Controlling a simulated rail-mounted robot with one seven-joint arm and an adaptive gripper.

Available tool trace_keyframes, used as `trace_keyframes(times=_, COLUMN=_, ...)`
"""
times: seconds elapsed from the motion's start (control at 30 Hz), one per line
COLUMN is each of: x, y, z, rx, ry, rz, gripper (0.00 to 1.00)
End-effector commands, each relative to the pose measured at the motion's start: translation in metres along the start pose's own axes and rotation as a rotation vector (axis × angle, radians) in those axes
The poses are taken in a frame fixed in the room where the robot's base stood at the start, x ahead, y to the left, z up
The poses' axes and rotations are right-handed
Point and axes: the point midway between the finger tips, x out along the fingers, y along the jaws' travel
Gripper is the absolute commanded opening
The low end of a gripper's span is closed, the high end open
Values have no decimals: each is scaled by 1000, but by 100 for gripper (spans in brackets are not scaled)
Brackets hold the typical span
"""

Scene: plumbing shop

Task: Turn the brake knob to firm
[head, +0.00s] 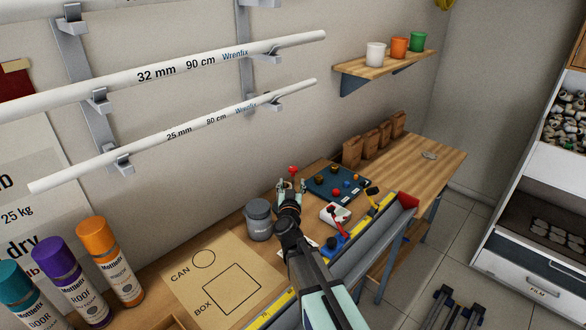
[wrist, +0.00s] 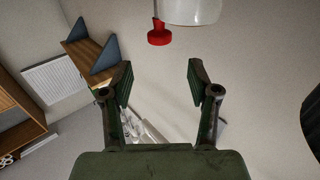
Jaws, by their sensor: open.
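No label or scale for the brake knob is readable in either view. A small red knob-like part (head: 292,169) shows just beyond my gripper (head: 291,186) in the head view. In the wrist view a red knob-like part (wrist: 159,34) sits under a pale rounded body (wrist: 190,10), ahead of the fingertips and apart from them. I cannot tell for sure that these are the same part. My gripper is open, with nothing between its fingers (wrist: 160,82). It is above the bench, and my arm hides what lies below it.
A dark board (head: 337,184) with coloured knobs and a red-and-white item (head: 336,215) lie to the right. White pipes (head: 190,130) hang on wall brackets above. Spray cans (head: 109,262) stand front left. The bench's far end is mostly clear.

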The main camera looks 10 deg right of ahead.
Motion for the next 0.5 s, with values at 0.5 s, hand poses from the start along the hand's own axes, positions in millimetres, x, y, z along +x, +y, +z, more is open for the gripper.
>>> trace_keyframes(times=0.5, x=89, y=0, z=0, rx=2, ry=0, rz=-1, gripper=60)
